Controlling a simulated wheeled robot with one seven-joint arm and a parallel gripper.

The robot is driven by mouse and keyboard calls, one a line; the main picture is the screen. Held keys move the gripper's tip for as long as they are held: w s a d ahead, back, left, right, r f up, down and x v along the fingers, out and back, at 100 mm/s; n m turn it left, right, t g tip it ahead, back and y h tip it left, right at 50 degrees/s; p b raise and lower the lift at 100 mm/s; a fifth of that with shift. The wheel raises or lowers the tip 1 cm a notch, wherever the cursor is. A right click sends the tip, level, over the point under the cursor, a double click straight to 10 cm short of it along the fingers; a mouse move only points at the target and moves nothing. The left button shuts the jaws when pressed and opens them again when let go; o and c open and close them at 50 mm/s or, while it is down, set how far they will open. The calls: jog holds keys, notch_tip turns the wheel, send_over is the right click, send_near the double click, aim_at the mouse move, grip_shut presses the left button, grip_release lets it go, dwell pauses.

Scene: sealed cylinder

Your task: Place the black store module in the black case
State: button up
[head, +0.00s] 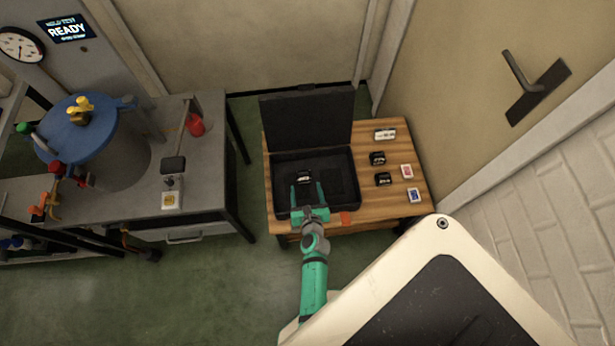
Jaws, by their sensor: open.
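The black case (342,153) lies open on a wooden table, its lid (306,118) raised at the back. A small black module with a pale label (304,178) is in the left part of the case. My gripper (307,186) is over the front left of the case, its two green fingers apart on either side of that module's near end. I see no contact between fingers and module. Two similar black modules, one farther back (377,158) and one nearer (383,179), rest on the table right of the case. I cannot read their labels.
A white item (385,135), a red-and-white card (406,171) and a blue-and-white card (414,195) lie on the wooden table (405,205). A grey bench (215,150) with a blue-lidded vessel (85,130) stands left. A door is at right.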

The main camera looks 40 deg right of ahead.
jog(key=shift+v, duration=1.15)
jog(key=shift+a, duration=0.1)
jog(key=s+a+r+n, duration=0.1)
jog(key=a+n, duration=0.1)
jog(key=a, duration=0.1)
jog(key=s+a+r+n, duration=0.1)
jog(key=a+n, duration=0.2)
jog(key=s+a+n, duration=0.2)
jog(key=a, duration=0.1)
jog(key=shift+r+n+t+y, duration=0.4)
jog(key=s+a+r+n+t+y, duration=0.1)
jog(key=s+a+r+n+y, duration=0.1)
jog(key=s+a+r+n, duration=0.3)
jog(key=s+a+r+n+t+y, duration=0.1)
jog(key=s+a+r+n, duration=0.4)
jog(key=r+n, duration=0.9)
jog(key=s+a+r+n+t+y, duration=0.1)
jog(key=s+a+r+n+y, duration=0.2)
jog(key=n, duration=1.2)
jog(key=s+a+r, duration=0.3)
jog(key=a+r, duration=0.1)
jog(key=r, duration=0.2)
jog(key=shift+t, duration=0.4)
jog(key=shift+s+r, duration=0.1)
jog(key=shift+r, duration=0.05)
